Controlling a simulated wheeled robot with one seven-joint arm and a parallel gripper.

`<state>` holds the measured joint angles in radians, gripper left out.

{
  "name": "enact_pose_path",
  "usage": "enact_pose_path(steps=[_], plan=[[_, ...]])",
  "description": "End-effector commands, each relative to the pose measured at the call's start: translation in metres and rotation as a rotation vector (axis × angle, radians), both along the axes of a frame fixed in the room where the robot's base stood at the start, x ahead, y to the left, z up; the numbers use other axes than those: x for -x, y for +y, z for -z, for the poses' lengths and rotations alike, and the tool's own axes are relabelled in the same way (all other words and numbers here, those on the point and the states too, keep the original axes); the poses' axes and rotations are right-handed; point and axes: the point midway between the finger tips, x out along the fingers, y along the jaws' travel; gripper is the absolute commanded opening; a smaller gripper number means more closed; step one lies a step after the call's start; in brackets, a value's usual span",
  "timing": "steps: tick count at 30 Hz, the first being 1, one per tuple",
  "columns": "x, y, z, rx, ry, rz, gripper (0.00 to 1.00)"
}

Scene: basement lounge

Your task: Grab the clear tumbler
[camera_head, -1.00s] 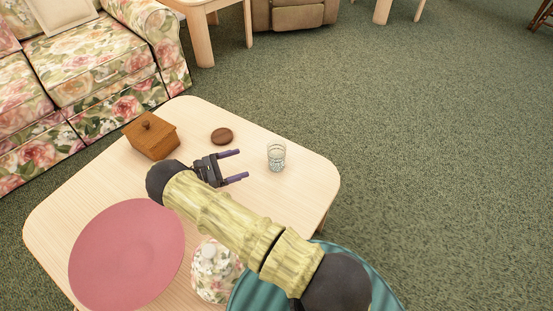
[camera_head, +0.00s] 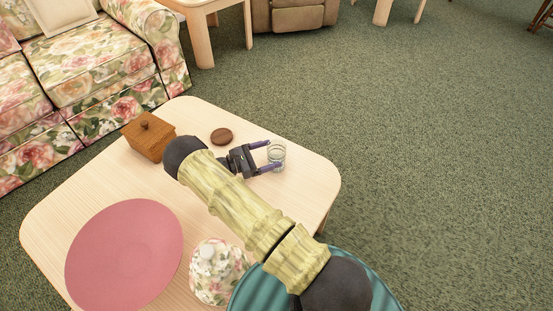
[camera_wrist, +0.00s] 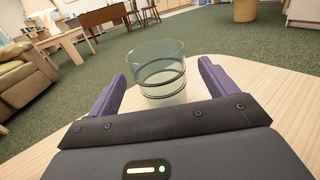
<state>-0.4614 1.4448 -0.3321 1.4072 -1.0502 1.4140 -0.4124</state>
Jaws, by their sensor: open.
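The clear tumbler (camera_head: 277,154) stands upright near the far right edge of the light wood table (camera_head: 312,190). My gripper (camera_head: 268,155) is open, with its two purple fingers pointing at the tumbler and their tips beside it. In the wrist view the tumbler (camera_wrist: 158,72) stands ahead, between the lines of the open fingers (camera_wrist: 162,85). The fingers look to lie on either side of its near part. I cannot tell whether either finger touches the glass.
A brown round disc (camera_head: 221,136) and a wooden lidded box (camera_head: 149,137) lie to the left of my gripper. A floral sofa (camera_head: 95,70) stands at the left. Green carpet is clear on the right.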

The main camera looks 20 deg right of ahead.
Motion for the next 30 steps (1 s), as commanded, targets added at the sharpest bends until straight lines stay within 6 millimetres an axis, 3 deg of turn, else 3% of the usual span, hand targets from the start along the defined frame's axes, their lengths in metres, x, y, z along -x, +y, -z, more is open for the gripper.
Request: enact_pose_path(steps=[5, 15, 30], plan=[[0.0, -0.009, 0.002, 0.0, -0.001, 0.001, 0.85], [0.0, -0.051, 0.002, 0.0, -0.001, 0.002, 0.85], [0.0, -0.052, 0.002, 0.0, 0.0, 0.0, 0.85]])
